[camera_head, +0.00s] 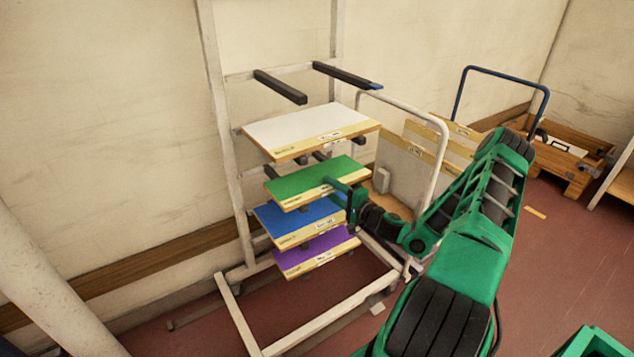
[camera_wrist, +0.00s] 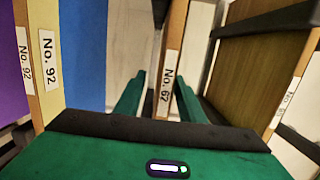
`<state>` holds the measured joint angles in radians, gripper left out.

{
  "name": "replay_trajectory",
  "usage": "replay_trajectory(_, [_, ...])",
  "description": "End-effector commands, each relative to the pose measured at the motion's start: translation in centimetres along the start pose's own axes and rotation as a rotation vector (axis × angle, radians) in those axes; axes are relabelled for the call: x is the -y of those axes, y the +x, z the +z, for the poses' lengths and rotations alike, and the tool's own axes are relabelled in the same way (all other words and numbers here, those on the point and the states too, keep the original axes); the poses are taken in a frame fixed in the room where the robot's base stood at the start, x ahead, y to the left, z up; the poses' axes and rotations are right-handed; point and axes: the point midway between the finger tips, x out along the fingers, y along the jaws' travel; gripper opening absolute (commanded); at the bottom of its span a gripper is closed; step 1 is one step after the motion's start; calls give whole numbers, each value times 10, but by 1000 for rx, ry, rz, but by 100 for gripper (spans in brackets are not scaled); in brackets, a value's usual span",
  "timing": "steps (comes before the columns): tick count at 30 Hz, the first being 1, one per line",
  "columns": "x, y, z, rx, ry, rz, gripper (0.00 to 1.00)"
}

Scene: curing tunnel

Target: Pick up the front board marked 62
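The board marked 62 (camera_wrist: 170,75) shows edge-on in the wrist view, with its label reading "No. 62". By its place between the blue and white boards, it appears to be the green-topped board (camera_head: 302,183) on the rack in the head view. My gripper (camera_head: 343,186) is at that board's right front edge. In the wrist view my gripper (camera_wrist: 160,80) has its green fingers apart, one on each side of the board's edge. A gap shows on the left finger's side; contact on the right side cannot be told. The fingertips are partly hidden in the head view.
A white board (camera_head: 310,128) lies above, a blue board (camera_head: 298,215) and a purple board (camera_head: 315,250) below, all on rack arms. A trolley (camera_head: 440,150) with upright boards stands right of the rack. A wooden cart (camera_head: 570,165) is at the back right.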

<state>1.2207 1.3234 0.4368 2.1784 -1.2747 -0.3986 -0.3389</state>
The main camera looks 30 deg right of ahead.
Motion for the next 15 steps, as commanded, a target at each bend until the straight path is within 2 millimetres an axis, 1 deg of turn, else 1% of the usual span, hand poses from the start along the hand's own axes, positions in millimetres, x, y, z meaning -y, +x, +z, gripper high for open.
replay_trajectory(5, [2,14,0,0,-2,0,36])
replay_trajectory(12, [5,47,2,2,-3,0,36])
replay_trajectory(15, [5,56,1,0,-2,0,36])
